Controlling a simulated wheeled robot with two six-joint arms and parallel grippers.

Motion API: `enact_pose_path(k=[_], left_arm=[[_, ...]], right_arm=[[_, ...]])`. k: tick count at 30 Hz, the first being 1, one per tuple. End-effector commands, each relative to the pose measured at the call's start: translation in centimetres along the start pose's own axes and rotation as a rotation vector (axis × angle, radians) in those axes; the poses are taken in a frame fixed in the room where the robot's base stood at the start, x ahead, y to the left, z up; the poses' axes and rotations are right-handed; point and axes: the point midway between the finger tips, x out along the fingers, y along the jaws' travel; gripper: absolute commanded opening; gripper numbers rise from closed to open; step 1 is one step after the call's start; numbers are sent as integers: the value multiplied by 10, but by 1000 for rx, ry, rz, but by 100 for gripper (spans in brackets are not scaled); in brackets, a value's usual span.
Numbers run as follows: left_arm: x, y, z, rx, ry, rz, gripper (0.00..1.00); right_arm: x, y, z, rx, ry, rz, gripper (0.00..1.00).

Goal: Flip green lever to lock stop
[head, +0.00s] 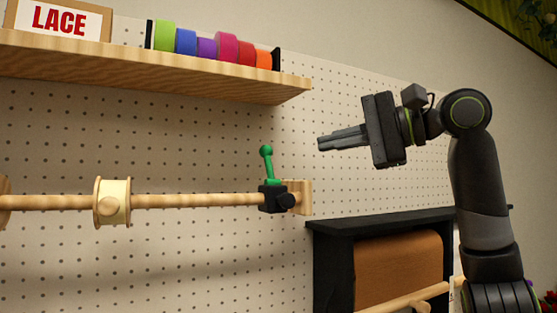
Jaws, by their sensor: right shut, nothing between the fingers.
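The green lever (267,163) stands up, tilted slightly left at its ball top, on a black stop (273,198). The stop sits around the right end of a horizontal wooden rod (190,201), close to a wooden end bracket (300,197). My right gripper (322,143) is shut and empty. It points left, to the right of the lever and about level with its ball, with a gap between them in the picture. My left gripper is not in view.
A spool of pale ribbon (113,202) is on the rod at left. A wooden shelf (150,70) above holds several coloured rolls (205,45) and a LACE sign (58,20). A black frame with a brown roll (398,270) stands below my right arm. Pegboard (370,110) lies behind.

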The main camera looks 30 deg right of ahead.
Motion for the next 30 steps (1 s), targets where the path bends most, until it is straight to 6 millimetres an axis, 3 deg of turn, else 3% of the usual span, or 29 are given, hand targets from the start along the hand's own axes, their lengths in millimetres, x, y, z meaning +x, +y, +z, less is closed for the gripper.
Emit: enact_pose_path(k=[8, 21, 30], left_arm=[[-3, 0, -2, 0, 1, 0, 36], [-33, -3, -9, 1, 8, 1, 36], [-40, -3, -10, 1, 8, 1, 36]], right_arm=[[6, -1, 0, 0, -2, 2, 0], [78, -3, 1, 0, -4, 3, 0], [100, 0, 0, 0, 0, 0, 0]])
